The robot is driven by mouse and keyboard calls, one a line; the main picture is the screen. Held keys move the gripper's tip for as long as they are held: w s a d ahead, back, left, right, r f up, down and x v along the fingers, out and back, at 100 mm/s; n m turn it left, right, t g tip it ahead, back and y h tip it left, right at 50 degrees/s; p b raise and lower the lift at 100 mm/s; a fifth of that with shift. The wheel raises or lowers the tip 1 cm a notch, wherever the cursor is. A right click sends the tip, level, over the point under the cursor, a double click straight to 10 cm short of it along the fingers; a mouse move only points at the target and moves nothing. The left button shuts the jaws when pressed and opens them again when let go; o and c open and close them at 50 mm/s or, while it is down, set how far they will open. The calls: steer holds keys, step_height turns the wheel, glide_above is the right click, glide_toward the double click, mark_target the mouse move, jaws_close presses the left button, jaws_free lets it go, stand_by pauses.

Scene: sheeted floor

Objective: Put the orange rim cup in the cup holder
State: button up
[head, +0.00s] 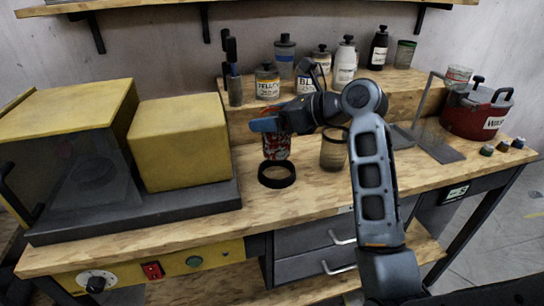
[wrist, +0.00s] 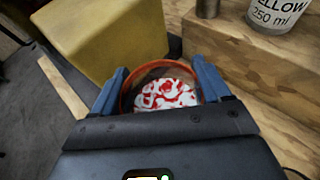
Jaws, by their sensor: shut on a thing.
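The orange rim cup (wrist: 160,90) is between the two blue fingers of my gripper (wrist: 158,92) in the wrist view. Its rim is orange and its inside is white with red patches. In the head view the red and white cup (head: 276,148) hangs upright under my gripper (head: 268,125), which is shut on it and hides its top. A black ring (head: 277,183), which looks like the cup holder, lies on the wooden bench just below and in front of the cup. I cannot tell the exact gap between them. The ring is not visible in the wrist view.
A brownish cup (head: 333,150) stands to the right of the ring. A yellow box (head: 180,145) stands on the left. A raised wooden shelf (head: 245,112) with several bottles is behind. A red pot (head: 475,112) is at right. Bench front around the ring is clear.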

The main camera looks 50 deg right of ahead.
mark_target(273, 142)
steer(key=shift+f, duration=3.35)
steer(key=o, duration=1.9)
steer(key=shift+f, duration=0.15)
steer(key=shift+c, duration=0.2)
steer(key=shift+d, duration=0.1)
steer(key=shift+s+r, duration=0.25)
steer(key=shift+s, duration=0.05)
steer(key=v, duration=1.1)
steer(key=shift+s, duration=0.2)
